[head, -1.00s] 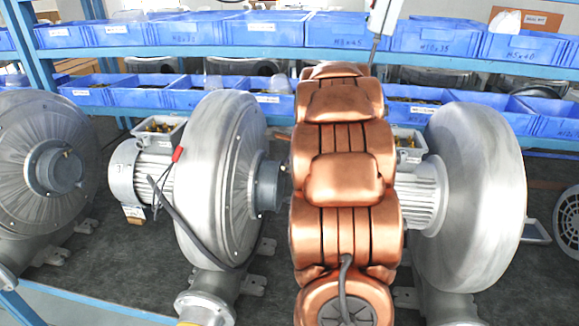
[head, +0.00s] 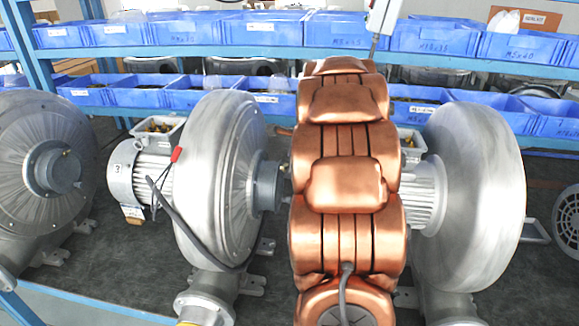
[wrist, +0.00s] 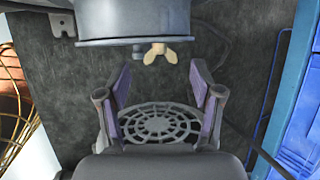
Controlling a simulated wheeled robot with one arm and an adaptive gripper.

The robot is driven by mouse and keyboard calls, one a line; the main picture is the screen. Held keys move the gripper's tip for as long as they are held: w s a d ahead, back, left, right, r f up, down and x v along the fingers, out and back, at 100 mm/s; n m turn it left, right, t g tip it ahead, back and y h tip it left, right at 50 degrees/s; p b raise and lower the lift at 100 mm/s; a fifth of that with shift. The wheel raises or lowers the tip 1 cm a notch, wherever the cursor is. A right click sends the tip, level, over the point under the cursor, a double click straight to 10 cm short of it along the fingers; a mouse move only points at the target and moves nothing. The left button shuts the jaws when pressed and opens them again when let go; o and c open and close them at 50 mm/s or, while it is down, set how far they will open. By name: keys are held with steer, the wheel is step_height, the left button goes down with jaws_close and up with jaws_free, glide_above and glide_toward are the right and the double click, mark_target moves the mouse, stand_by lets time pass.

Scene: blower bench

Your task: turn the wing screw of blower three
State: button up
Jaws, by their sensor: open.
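Blower three (head: 222,170) is the grey blower left of my arm in the head view, with a "3" on its motor (head: 127,170). Its hub (head: 266,187) faces my arm. In the wrist view, a brass-coloured wing screw (wrist: 153,52) sticks out below a grey cylindrical part (wrist: 135,22), with a small grey stub beside it. My gripper (wrist: 160,82) is open and empty. The wing screw lies beyond its fingertips, roughly centred between them, with no contact visible. In the head view my arm hides my gripper.
Another blower (head: 475,180) stands close on the right, and one (head: 40,170) at the far left. Blue bins (head: 350,32) line the shelves behind. A round grille (wrist: 158,123) shows between my fingers. A blue frame (wrist: 290,100) stands right in the wrist view.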

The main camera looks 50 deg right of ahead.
steer(key=v, duration=1)
steer(key=shift+f, duration=0.1)
steer(key=s+a+f+n+g+y, duration=0.1)
steer(key=s+a+f+n+g, duration=0.15)
steer(key=a+n, duration=0.7)
steer(key=s+a+f+n+g+y, duration=0.1)
steer(key=s+a+f+n, duration=0.15)
steer(key=a, duration=1.35)
steer(key=s+a+f+n+g+b, duration=0.1)
steer(key=s+a+f+n+g, duration=0.1)
steer(key=s+a+f+n, duration=0.2)
steer(key=s+a+f+n+g+h+b, duration=0.1)
steer(key=s+a+f+n, duration=0.3)
steer(key=s+a+n, duration=0.4)
steer(key=shift+s+f+n+g, duration=0.2)
steer(key=shift+s+n+g, duration=0.65)
steer(key=shift+s+n, duration=1.9)
steer(key=shift+s+m, duration=0.75)
